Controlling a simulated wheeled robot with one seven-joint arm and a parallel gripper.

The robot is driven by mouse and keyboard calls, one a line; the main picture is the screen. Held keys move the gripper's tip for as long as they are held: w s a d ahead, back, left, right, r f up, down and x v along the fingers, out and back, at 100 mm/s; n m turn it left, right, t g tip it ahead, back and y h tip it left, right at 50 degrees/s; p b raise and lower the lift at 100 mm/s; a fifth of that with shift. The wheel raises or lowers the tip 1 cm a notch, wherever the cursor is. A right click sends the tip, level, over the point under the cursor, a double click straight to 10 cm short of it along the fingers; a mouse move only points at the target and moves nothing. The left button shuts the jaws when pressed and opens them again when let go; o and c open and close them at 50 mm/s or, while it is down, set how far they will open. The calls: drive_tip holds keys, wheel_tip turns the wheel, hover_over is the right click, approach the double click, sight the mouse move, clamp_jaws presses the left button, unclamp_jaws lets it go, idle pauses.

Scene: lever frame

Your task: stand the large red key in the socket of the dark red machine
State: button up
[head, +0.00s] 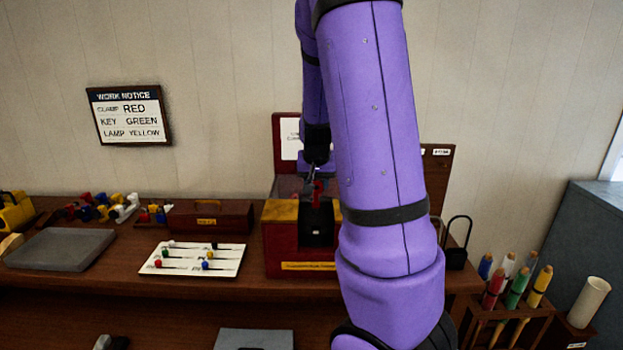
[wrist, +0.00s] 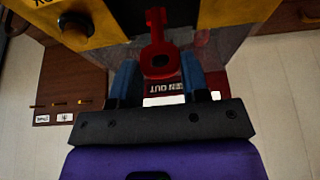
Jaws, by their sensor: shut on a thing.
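The large red key (wrist: 160,62) is between the two blue fingers of my gripper (wrist: 160,75) in the wrist view, its ring near the fingers and its shaft pointing away. The key (head: 318,192) also shows small in the head view, over the dark front of the dark red machine (head: 283,261). My gripper (head: 314,174) is shut on the key there, above the machine's yellow top. In the wrist view, a dark round part (wrist: 76,28) sits on a yellow panel left of the key; I cannot tell if it is the socket. My arm hides the machine's right side.
A white board (head: 192,272) with several coloured-headed pins lies left of the machine. A wooden box (head: 210,220) and a grey tray (head: 60,250) are further left. A rack (head: 508,312) of coloured tubes stands at the right. A work notice (head: 130,115) hangs on the wall.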

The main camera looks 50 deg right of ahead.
sight(316, 199)
drive_tip(key=shift+f, duration=2.7)
drive_tip(key=shift+f, duration=2.55)
drive_tip(key=o, duration=1.1)
drive_tip(key=shift+c, duration=0.2)
drive_tip(key=v, duration=0.7)
drive_tip(key=shift+a, duration=0.1)
drive_tip(key=v, duration=1)
drive_tip(key=shift+r, duration=0.35)
